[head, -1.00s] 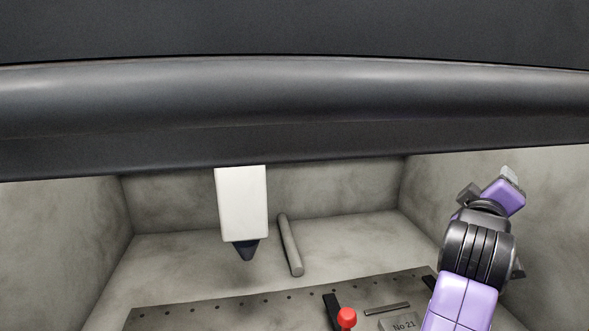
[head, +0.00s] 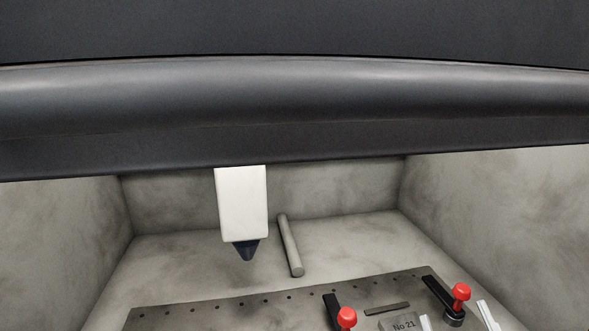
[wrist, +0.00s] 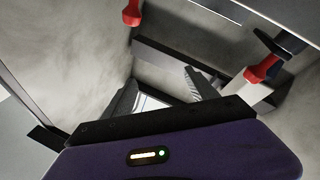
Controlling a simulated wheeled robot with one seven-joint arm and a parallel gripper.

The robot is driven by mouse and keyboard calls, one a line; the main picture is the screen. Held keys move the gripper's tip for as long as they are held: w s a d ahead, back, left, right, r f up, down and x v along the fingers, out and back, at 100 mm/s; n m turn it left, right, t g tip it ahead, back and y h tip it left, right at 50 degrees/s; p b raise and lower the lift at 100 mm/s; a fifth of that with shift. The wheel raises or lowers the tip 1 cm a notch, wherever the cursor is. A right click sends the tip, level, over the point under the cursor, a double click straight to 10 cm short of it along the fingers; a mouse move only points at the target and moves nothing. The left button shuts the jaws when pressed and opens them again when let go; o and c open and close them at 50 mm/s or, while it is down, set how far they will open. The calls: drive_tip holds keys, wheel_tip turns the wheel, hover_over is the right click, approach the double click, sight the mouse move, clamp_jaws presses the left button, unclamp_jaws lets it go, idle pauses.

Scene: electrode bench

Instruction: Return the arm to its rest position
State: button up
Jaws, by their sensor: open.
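My gripper (wrist: 160,93) shows in the wrist view, beyond the purple wrist housing with its small lit indicator. Its two dark ridged fingertips are apart, and I see nothing held between them. Pale surfaces and a white-edged shape show beyond the fingers, but I cannot tell what that shape is. In the head view neither my arm nor my gripper is visible.
A perforated plate (head: 215,312) carries red-knobbed clamps (head: 461,291) and a block marked "No 21" (head: 403,325). A grey rod (head: 290,245) lies behind it. A white dark-tipped head (head: 241,205) hangs above. Grey walls (head: 500,220) enclose the bay.

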drive_tip(key=s+a+f+m+g, duration=0.1)
drive_tip(key=s+f, duration=0.4)
drive_tip(key=s, duration=0.5)
drive_tip(key=s+a+f+m+g, duration=0.1)
drive_tip(key=s+f+m+g, duration=0.2)
drive_tip(key=s, duration=0.7)
drive_tip(key=s+a+f+m+g, duration=0.2)
drive_tip(key=s+f, duration=0.5)
drive_tip(key=s, duration=0.4)
drive_tip(key=shift+f+g, duration=0.25)
drive_tip(key=shift+g, duration=0.25)
drive_tip(key=shift+c, duration=0.2)
